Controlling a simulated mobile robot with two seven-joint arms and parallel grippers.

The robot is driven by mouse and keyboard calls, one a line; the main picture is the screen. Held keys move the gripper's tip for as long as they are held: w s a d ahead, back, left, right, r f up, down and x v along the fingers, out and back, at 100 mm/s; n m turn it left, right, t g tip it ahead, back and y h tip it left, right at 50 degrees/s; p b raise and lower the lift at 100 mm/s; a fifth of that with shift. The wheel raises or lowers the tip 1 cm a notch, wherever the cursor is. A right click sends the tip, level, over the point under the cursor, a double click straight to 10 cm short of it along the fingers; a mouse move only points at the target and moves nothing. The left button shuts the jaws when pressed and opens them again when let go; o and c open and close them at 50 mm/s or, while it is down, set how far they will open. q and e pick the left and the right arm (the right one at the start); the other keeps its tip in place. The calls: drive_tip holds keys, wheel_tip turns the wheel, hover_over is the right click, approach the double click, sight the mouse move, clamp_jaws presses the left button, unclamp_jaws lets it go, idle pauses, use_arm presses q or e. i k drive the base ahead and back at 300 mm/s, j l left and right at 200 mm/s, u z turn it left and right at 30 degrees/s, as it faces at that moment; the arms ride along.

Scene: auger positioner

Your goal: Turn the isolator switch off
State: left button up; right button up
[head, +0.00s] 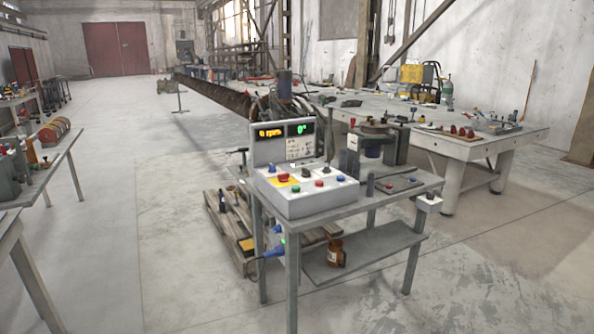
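A grey control console (305,192) stands on a small grey metal table (345,211). Its raised panel has a lit display reading about "0 rpm" and "0°". Its sloped top has red, green and blue buttons and a red button on a yellow plate (283,180). A small pale box (428,202) with a dark knob is at the table's right end. A box with a green light and blue plugs (276,249) is at the table's left front leg. I cannot tell for sure which part is the isolator switch. Neither gripper is in view.
A wooden pallet (231,236) lies behind the small table. A brown jar (336,252) stands on its lower shelf (375,246). A large workbench (480,146) is behind at right, with a long auger (215,93) beyond. Benches line the left. The floor (190,285) in front is clear.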

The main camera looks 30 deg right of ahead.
sight(283, 177)
drive_tip(key=i+z, duration=0.1)
drive_tip(key=z, duration=0.65)
drive_tip(key=i+z, duration=0.4)
drive_tip(key=i+j+z, duration=0.1)
drive_tip(key=i+z, duration=0.35)
drive_tip(key=k, duration=0.1)
